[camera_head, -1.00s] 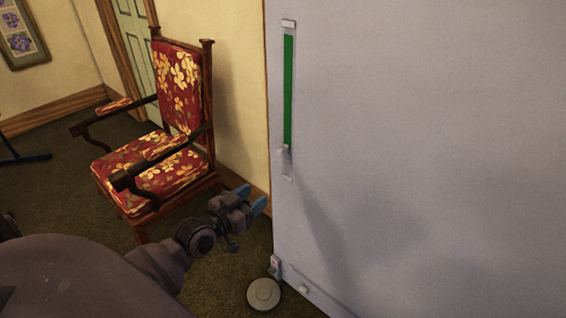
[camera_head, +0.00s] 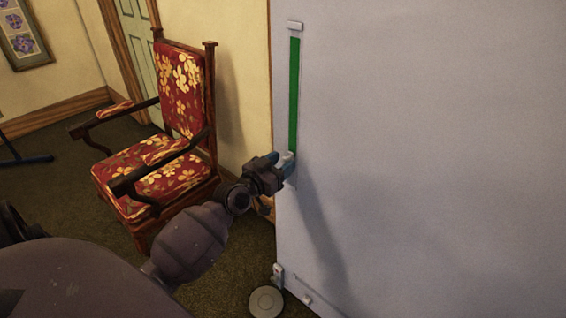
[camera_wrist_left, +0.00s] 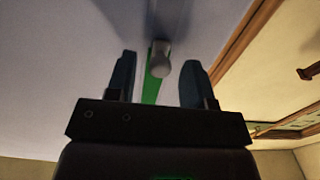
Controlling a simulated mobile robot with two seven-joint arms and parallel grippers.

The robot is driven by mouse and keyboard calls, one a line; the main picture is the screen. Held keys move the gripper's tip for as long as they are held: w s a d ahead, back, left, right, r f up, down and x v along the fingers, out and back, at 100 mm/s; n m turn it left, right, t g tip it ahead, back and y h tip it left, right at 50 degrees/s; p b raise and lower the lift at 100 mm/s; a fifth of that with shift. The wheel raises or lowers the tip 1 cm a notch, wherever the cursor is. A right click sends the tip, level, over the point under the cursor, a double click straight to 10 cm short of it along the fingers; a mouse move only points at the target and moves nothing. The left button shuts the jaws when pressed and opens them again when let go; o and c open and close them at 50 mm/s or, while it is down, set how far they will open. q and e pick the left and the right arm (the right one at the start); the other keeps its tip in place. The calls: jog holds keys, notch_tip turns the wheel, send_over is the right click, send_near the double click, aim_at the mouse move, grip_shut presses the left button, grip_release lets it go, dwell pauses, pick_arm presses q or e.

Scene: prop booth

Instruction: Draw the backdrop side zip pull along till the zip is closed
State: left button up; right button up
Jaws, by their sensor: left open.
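The backdrop (camera_head: 420,150) is a large pale grey upright panel filling the right of the head view. Its side zip runs up the left edge, with a green strip (camera_head: 294,95) above the pull. The zip pull (camera_head: 290,156) is a small pale knob at the lower end of the green strip. It also shows in the left wrist view (camera_wrist_left: 160,65), between the fingers. My left gripper (camera_head: 283,163) is open at the pull, with a finger on either side; in the wrist view (camera_wrist_left: 157,82) gaps show between the fingers and the knob. My right gripper is out of view.
A red floral armchair (camera_head: 165,170) with dark wooden arms stands left of the backdrop, close behind my left arm. A round grey disc (camera_head: 266,301) lies on the floor at the backdrop's lower corner. The space before the panel is clear.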

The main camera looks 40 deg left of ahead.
pick_arm(q)
jog(key=shift+w, duration=0.4)
jog(key=c, duration=0.7)
grip_shut()
jog(key=shift+r, duration=0.1)
